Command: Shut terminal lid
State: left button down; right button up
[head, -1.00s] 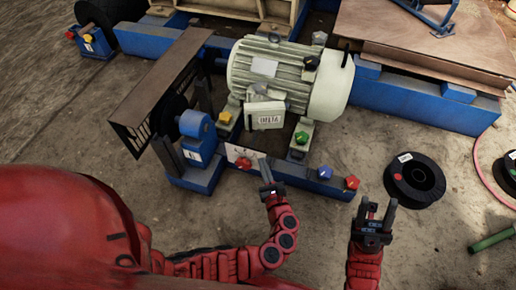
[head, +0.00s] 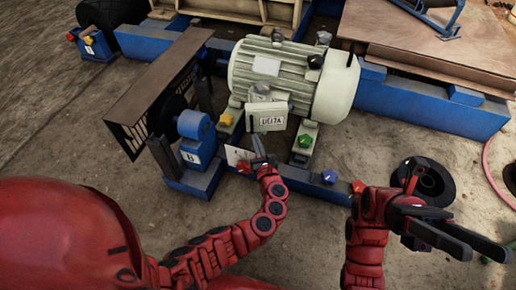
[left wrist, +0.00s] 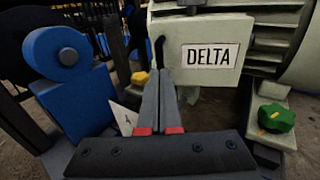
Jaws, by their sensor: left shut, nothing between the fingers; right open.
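The cream terminal box (head: 268,121) with a DELTA label sits on the front side of the motor (head: 290,75). The label faces me in the left wrist view (left wrist: 209,56). A dark piece shows at the box's upper edge; I cannot tell the lid's exact angle. My left gripper (head: 257,142) is shut and empty, just below and in front of the box's lower left corner. In the left wrist view its fingers (left wrist: 160,75) point up at the box's left edge, and I cannot tell whether they touch. My right gripper (head: 476,250) is open and empty, far to the right.
A blue bearing stand (head: 196,140) and a belt guard (head: 158,80) stand left of the box. Yellow (head: 225,119), green (head: 305,141) and blue (head: 329,177) knobs sit around the motor base. A black spool (head: 437,186) lies on the floor behind my right gripper.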

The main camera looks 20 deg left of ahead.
pick_arm(q)
jog(key=shift+b+x, duration=0.4)
jog(key=shift+x, duration=0.4)
jog(key=shift+w+a, duration=0.2)
pick_arm(e)
jog(key=s+d+n+t+h, duration=0.3)
jog(key=s+t+h, duration=0.1)
jog(key=s+t, duration=0.1)
jog(key=shift+d+r, duration=0.3)
jog(key=shift+r, duration=0.1)
